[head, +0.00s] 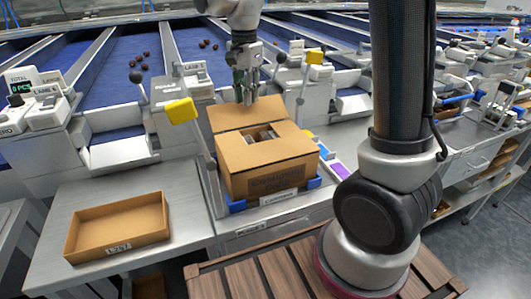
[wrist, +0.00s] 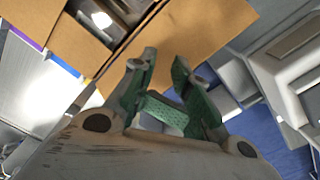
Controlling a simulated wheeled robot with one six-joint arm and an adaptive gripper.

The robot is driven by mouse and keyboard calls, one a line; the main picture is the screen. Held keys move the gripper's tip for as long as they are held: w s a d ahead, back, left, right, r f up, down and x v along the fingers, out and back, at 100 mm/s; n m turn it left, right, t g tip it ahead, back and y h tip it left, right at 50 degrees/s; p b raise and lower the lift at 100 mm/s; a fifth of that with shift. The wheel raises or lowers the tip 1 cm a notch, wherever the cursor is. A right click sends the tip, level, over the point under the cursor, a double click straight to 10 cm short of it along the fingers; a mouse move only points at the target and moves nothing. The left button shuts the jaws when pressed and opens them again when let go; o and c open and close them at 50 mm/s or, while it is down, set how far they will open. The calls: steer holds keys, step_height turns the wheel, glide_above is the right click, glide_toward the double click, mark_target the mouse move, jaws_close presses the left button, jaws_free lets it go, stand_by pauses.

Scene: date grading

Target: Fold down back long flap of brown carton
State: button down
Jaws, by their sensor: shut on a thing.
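The brown carton (head: 270,180) stands upright in the middle of the head view. Its back long flap (head: 232,116) stands raised at the rear edge. The front part of the top (head: 262,155) lies flat, and a gap (head: 262,135) shows part of the inside. My gripper (head: 246,95) points down at the upper edge of the back flap. In the wrist view its green-padded fingers (wrist: 165,65) are somewhat apart, with the flap (wrist: 195,30) at their tips, and they are shut on the flap. The exact contact is partly hidden.
The carton sits in a blue holder (head: 237,206) on a metal bench. An open shallow brown tray (head: 118,227) lies at left. Blue lanes with dark dates (head: 146,56) run behind. A slatted wooden surface (head: 285,270) is in front.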

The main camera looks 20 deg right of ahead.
steer(key=s, duration=0.6)
steer(key=shift+s+r, duration=0.25)
steer(key=shift+s, duration=0.1)
steer(key=s, duration=0.2)
steer(key=shift+s, duration=0.4)
steer(key=shift+f, duration=0.1)
steer(key=shift+f, duration=3.5)
step_height(320, 180, up, 11)
